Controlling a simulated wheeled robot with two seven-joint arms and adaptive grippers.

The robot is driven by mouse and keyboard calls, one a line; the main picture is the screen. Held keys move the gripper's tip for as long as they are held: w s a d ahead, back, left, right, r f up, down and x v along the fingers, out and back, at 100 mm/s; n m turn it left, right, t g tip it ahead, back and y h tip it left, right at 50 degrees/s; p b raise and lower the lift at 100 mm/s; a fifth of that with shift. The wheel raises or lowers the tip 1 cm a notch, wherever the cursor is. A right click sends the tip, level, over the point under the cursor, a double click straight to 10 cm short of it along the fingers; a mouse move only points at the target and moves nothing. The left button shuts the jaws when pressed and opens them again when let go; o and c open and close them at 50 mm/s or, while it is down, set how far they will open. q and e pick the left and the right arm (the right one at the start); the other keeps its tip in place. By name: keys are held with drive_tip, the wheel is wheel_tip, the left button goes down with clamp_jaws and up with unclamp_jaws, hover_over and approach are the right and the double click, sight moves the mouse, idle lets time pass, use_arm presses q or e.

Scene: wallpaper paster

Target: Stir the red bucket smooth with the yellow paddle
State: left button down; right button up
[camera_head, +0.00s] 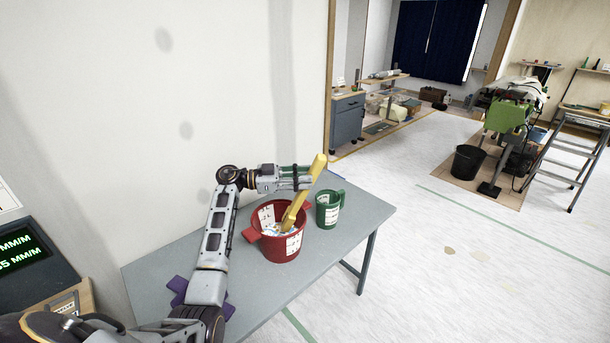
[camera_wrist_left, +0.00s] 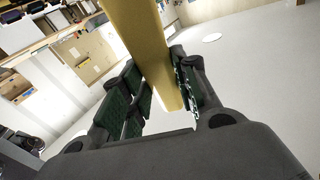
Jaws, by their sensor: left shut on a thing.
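The red bucket (camera_head: 279,247) stands on the grey table, with white and bluish lumpy contents showing inside its rim. The yellow paddle (camera_head: 295,208) leans in the bucket, its upper end tilted to the right and its lower end down in the contents. My left gripper (camera_head: 305,178) is above the bucket, shut on the upper part of the paddle. In the left wrist view the paddle (camera_wrist_left: 140,40) passes between the two finger pads. The paddle's lower tip is hidden in the bucket. My right gripper is not in view.
A green mug-like container (camera_head: 328,210) stands close to the right of the red bucket. A purple object (camera_head: 178,285) lies on the grey table (camera_head: 345,238), partly behind my left arm. The wall rises along the table's back. Table space in front of the bucket is clear.

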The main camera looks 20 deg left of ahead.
sight(297, 197)
use_arm(q)
drive_tip(key=shift+s+a+f+b, duration=0.1)
drive_tip(key=shift+a+f+b, duration=0.2)
drive_tip(key=shift+f, duration=0.55)
drive_tip(key=shift+a+f+b, duration=0.1)
drive_tip(key=shift+a+f, duration=0.3)
drive_tip(key=shift+f, duration=0.45)
drive_tip(key=shift+s+a+f+b, duration=0.1)
drive_tip(key=shift+a+f+b, duration=0.2)
drive_tip(key=shift+f, duration=0.4)
drive_tip(key=shift+a+f+b, duration=0.2)
drive_tip(key=shift+a+f, duration=0.1)
drive_tip(key=shift+f, duration=0.4)
drive_tip(key=shift+a+f+b, duration=0.25)
drive_tip(key=shift+a+f, duration=0.05)
drive_tip(key=shift+f, duration=0.3)
drive_tip(key=shift+a+f+b, duration=0.2)
drive_tip(key=shift+a+f, duration=0.05)
drive_tip(key=shift+f, duration=0.35)
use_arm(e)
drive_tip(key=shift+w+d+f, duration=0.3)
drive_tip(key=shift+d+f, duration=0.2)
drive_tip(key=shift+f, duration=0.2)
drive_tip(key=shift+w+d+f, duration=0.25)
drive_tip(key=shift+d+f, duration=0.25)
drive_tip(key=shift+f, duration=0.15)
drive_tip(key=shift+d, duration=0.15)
use_arm(q)
drive_tip(key=shift+d, duration=0.1)
